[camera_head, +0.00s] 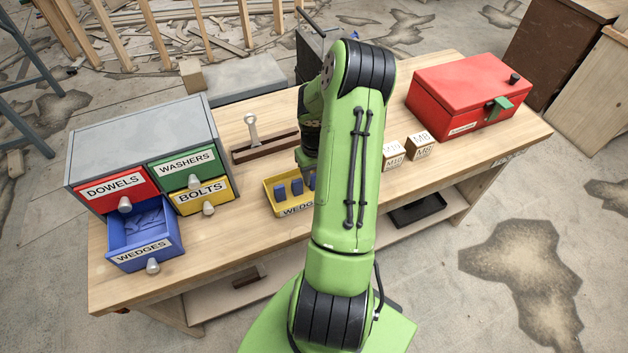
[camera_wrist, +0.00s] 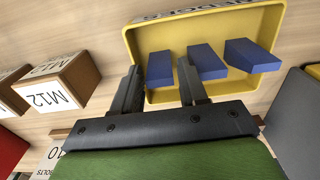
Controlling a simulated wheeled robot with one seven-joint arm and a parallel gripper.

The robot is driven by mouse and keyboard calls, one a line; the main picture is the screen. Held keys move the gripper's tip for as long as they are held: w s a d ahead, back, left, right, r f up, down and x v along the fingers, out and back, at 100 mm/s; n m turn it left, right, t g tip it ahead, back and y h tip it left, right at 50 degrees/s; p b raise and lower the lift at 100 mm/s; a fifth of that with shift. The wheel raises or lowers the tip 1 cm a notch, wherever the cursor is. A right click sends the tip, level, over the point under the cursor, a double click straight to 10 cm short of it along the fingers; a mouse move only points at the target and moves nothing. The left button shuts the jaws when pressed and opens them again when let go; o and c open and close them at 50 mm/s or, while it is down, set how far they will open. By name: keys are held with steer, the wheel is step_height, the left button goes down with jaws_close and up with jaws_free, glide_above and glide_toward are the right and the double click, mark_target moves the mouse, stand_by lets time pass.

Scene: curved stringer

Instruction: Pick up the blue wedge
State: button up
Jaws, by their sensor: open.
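Three blue wedges stand in a row in a yellow tray labelled "WEDGES" (camera_head: 268,190), which also shows in the wrist view (camera_wrist: 133,42). In the wrist view the left wedge (camera_wrist: 160,69) lies just beyond and between my fingertips, the middle wedge (camera_wrist: 206,61) is right of them, and the right wedge (camera_wrist: 250,55) is farthest off. My gripper (camera_wrist: 160,80) is open and empty, with its fingers reaching over the tray's edge. In the head view my green arm hides the tray's right part and most of the gripper.
An open blue drawer (camera_head: 133,238) holding blue pieces juts from the grey cabinet (camera_head: 135,140) at left. Lettered wooden blocks (camera_head: 420,143) and a red toolbox (camera_head: 462,92) stand at right. A wooden stand with a metal piece (camera_head: 264,148) is behind the tray.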

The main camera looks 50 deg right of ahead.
mark_target(315, 174)
jaws_close()
steer(key=shift+r, duration=0.1)
step_height(315, 174, up, 10)
steer(key=shift+p, duration=0.4)
